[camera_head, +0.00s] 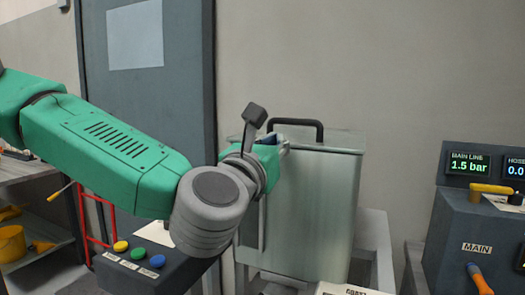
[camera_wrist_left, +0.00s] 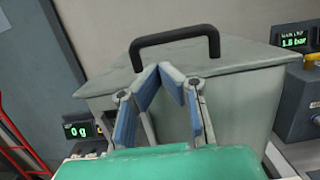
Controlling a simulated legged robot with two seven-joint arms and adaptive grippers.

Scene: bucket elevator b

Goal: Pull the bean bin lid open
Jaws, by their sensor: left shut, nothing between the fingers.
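The bean bin (camera_head: 315,210) is a tall grey metal box. Its flat lid (camera_head: 340,143) lies closed on top and also shows in the left wrist view (camera_wrist_left: 245,60). A dark arched handle (camera_head: 297,122) stands on the lid; it spans the upper middle of the left wrist view (camera_wrist_left: 175,38). My left gripper (camera_head: 285,147) is at the lid's front left, near the handle. In the left wrist view its blue-padded fingertips (camera_wrist_left: 167,68) meet just below the handle's bar, with nothing between them. I cannot tell whether they touch the lid. My right gripper is out of view.
A button panel (camera_head: 140,258) stands at lower left, near a red frame (camera_head: 90,215) and a shelf with a yellow bucket (camera_head: 12,245). A control box (camera_head: 475,235) with displays is at right. A wall is close behind the bin.

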